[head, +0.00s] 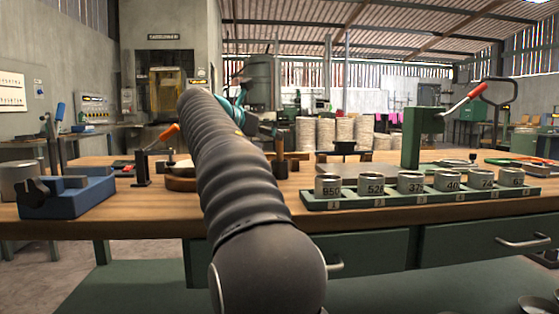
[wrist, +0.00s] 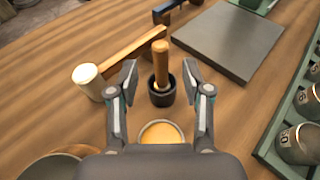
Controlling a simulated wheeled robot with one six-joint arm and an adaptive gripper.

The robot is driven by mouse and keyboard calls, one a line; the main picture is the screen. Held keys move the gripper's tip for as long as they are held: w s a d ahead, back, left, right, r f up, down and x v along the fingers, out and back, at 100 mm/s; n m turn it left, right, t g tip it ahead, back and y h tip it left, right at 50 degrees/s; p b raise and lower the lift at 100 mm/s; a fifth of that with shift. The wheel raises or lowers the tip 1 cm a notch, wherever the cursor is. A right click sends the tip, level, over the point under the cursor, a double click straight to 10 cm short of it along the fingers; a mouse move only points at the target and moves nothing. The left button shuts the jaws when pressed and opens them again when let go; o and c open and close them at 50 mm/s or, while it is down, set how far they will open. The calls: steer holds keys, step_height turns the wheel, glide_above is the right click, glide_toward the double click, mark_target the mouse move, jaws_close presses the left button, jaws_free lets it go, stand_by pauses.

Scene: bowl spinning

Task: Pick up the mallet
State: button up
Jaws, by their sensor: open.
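What I take for the mallet is the upright wooden handle (wrist: 161,62) in the wrist view. Its lower end is in, or joined to, a short black round piece (wrist: 161,95); I cannot tell which. My gripper (wrist: 160,80) is open, with one finger on each side of the handle and gaps to both. Nothing is held. In the head view my own arm covers much of the middle of the bench, and my gripper is not clearly seen there.
A pale cylinder (wrist: 88,80) and a wooden bar (wrist: 132,48) lie left of the handle. A grey plate (wrist: 230,38) is beyond it. A green rack (head: 420,196) of numbered cans stands right. A blue tool (head: 68,194) sits left. A round yellowish piece (wrist: 161,132) lies nearer.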

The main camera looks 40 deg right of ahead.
mark_target(280, 155)
steer(key=shift+b+x, duration=0.45)
steer(key=shift+x, duration=2.25)
steer(key=shift+s+r, duration=0.1)
steer(key=shift+r, duration=0.05)
jaws_close()
